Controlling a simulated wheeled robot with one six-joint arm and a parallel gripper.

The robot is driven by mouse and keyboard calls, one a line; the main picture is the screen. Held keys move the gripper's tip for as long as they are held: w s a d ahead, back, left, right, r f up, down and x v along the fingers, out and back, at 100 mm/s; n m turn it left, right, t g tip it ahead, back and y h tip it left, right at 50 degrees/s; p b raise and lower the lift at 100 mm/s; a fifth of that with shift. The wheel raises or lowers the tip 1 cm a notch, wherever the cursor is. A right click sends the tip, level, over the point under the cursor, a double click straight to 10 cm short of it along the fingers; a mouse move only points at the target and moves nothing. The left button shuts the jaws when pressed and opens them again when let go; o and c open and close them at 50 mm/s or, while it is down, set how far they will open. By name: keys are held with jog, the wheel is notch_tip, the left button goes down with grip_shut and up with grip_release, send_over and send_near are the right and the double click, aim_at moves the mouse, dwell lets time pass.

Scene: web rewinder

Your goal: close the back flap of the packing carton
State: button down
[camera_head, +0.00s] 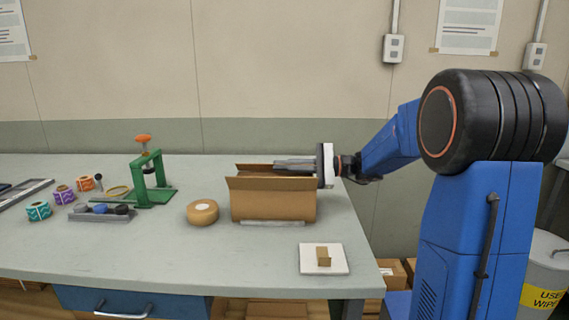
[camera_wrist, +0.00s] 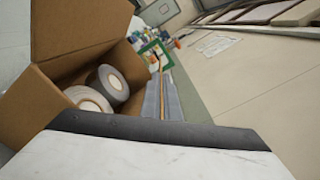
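The packing carton (camera_head: 273,206) stands open near the right end of the workbench. Its front flap (camera_head: 270,184) leans up and outward. The carton's inside also shows in the wrist view, with two grey tape rolls (camera_wrist: 88,97) lying in it. My gripper (camera_head: 278,164) reaches in from the right, level with the carton's back top edge, where the back flap (camera_head: 247,167) is mostly hidden. In the wrist view my gripper's two grey fingers (camera_wrist: 162,97) lie close together, with a thin brown strip between them. I cannot tell whether they grip it.
A brown tape roll (camera_head: 202,212) lies left of the carton. A white plate (camera_head: 324,259) with a small brown block is in front. A green stand (camera_head: 152,180), a grey tray (camera_head: 102,213) and small coloured rolls are further left. The wall is behind the workbench (camera_head: 175,245).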

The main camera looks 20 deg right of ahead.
jog(key=shift+s+a+f+n, duration=0.1)
jog(key=shift+s+f+n, duration=0.2)
jog(key=shift+n, duration=0.7)
jog(key=shift+f, duration=0.1)
jog(key=c, duration=2)
grip_release()
